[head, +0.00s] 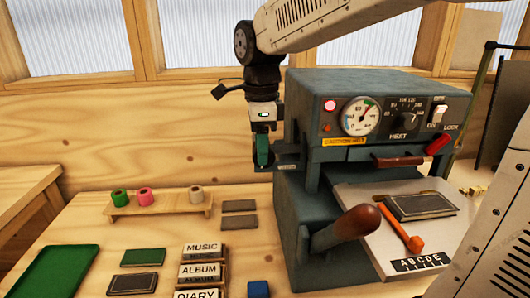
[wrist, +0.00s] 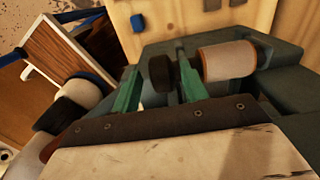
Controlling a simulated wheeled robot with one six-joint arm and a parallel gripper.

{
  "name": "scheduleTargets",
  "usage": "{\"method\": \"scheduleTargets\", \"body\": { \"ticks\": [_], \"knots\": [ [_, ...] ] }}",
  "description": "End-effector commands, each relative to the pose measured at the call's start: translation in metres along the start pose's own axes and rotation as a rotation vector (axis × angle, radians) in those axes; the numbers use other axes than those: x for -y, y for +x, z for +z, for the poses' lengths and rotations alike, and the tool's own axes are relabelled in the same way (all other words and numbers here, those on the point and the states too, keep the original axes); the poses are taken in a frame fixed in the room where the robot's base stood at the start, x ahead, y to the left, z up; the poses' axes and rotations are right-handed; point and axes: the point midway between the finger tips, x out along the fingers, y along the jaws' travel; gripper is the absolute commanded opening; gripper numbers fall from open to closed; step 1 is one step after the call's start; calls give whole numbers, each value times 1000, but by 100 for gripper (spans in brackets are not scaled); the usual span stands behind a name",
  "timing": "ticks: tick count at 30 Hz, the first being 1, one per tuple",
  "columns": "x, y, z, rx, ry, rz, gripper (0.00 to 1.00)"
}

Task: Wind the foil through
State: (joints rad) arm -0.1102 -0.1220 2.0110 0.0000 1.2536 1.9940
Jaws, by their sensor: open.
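The dark teal foil press (head: 345,110) stands at the centre right in the head view. My gripper (head: 263,160) hangs at its left side, fingers pointing down, in front of a small bracket. In the wrist view, the green fingers of my gripper (wrist: 158,62) are apart, with a black round knob (wrist: 160,73) between them. I cannot tell whether either finger touches it. A pale roll with a tan side (wrist: 228,62) sits just right of the right finger, on the press. The foil strip itself cannot be made out. Green (head: 120,198), pink (head: 145,197) and cream (head: 195,196) foil rolls sit on a wooden rack (head: 160,208).
A lever with a brown knob (head: 362,222) sticks out at the press front. A dark book (head: 420,206) and an orange tool (head: 402,232) lie on its plate. Label blocks (head: 203,262), a blue block (head: 258,289) and a green tray (head: 55,272) are on the table.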

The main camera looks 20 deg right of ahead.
Motion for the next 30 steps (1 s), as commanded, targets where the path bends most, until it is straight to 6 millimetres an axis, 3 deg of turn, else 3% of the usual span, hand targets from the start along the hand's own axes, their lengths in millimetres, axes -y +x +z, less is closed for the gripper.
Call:
{"method": "scheduleTargets", "body": {
  "ticks": [6,14,18,19,25,30],
  "knots": [
    [0,17,0,0,1,-1,44],
    [0,18,-1,0,1,-1,44],
    [0,18,-1,0,1,-1,5],
    [0,18,-1,0,1,-1,0],
    [0,18,-2,25,4,2,0],
    [0,18,-5,170,8,2,0]
  ]
}}
